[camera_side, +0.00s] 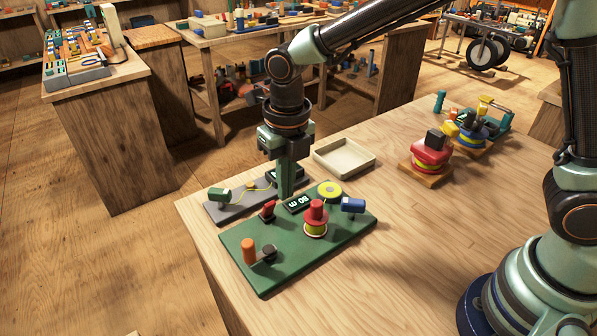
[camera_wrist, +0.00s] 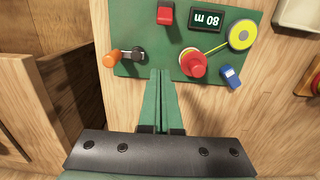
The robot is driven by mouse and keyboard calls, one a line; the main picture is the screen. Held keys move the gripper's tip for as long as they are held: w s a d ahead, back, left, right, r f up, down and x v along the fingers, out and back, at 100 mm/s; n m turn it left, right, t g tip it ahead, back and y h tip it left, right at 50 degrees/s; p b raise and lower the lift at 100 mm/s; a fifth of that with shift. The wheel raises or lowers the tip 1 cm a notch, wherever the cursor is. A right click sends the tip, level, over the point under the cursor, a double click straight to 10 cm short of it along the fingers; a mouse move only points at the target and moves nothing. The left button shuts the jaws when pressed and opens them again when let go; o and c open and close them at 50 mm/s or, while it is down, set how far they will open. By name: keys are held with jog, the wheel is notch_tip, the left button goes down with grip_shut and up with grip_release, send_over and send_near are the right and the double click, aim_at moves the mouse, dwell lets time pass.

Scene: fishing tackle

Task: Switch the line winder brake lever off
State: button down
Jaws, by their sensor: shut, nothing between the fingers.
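The line winder is a green board (camera_side: 295,258) on the wooden table; it also fills the top of the wrist view (camera_wrist: 150,68). It carries a small red lever-like part (camera_side: 267,210), also in the wrist view (camera_wrist: 166,15), beside the "80 m" display (camera_side: 298,203). A red-topped spool (camera_side: 316,217), a yellow disc (camera_side: 330,190), a blue part (camera_side: 353,205) and an orange-handled crank (camera_side: 249,251) are also on it. I cannot tell for certain which is the brake lever. My gripper (camera_side: 286,196) is shut and empty, pointing down; its tips (camera_wrist: 160,72) overlap the board in the wrist view.
A grey plate (camera_side: 218,211) with a green spool lies behind the board. A cream tray (camera_side: 344,156) stands farther back. A red reel (camera_side: 430,155) on a wooden base and other tackle stand to the right. The tabletop right of the board is clear.

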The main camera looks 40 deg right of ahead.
dwell(0.3)
send_near(276, 228)
jog(key=s+f, duration=0.3)
jog(key=shift+s+f, duration=0.35)
jog(key=shift+f, duration=0.05)
jog(key=shift+w+f, duration=0.25)
jog(key=shift+f, duration=0.25)
jog(key=shift+w+r, duration=0.25)
jog(key=shift+w, duration=0.3)
jog(key=shift+w+r, duration=0.25)
jog(key=shift+w, duration=0.25)
jog(key=shift+w+r, duration=0.3)
jog(key=shift+w, duration=0.35)
